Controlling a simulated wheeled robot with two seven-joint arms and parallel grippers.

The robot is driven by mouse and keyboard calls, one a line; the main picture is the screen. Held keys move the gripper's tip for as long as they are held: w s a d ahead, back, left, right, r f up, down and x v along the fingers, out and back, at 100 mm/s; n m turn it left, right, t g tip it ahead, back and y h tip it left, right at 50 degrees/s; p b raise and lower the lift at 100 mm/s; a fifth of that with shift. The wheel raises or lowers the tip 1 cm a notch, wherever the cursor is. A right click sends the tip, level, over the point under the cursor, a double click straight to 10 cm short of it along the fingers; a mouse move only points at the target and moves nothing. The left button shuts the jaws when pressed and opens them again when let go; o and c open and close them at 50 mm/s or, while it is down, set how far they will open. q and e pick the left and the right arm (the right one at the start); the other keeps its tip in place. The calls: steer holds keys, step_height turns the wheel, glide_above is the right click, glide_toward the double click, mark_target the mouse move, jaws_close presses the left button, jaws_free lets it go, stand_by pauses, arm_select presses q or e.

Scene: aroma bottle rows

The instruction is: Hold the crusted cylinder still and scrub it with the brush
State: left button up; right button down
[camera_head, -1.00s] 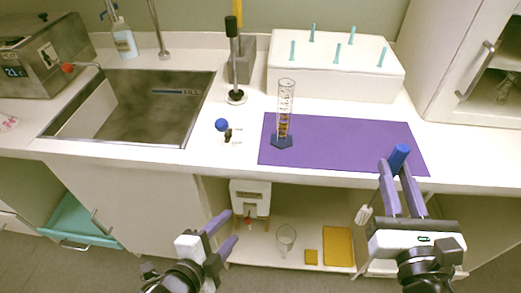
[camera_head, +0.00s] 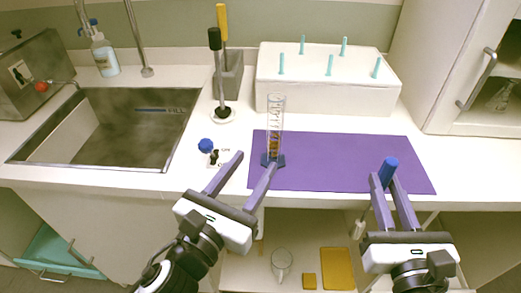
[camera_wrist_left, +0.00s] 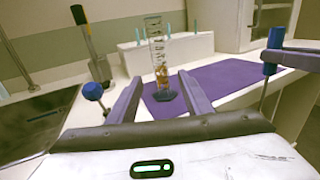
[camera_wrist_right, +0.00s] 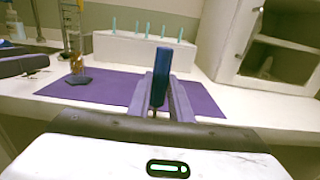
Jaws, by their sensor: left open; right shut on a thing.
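The crusted cylinder (camera_head: 274,127) is a clear graduated tube with brown crust inside and a dark blue foot. It stands upright on the left part of the purple mat (camera_head: 345,165); it also shows in the left wrist view (camera_wrist_left: 157,55) and the right wrist view (camera_wrist_right: 74,38). My left gripper (camera_head: 257,160) is open and empty, its fingers just in front of the cylinder and apart from it. My right gripper (camera_head: 387,180) is shut on the blue handle of the brush (camera_head: 388,170), held at the mat's front right. The brush's lower end hangs below the fingers.
A sink (camera_head: 110,125) lies at the left. A blue-knobbed tap (camera_head: 206,147) stands left of the mat. A white peg block (camera_head: 325,85) stands behind the mat, and a black-handled tool (camera_head: 216,75) stands beside it. The mat's middle is clear.

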mark_target(271, 140)
arm_select(q)
steer(key=x, duration=1.1)
steer(key=shift+w, duration=0.1)
steer(key=c, duration=1.2)
steer(key=shift+o, duration=0.2)
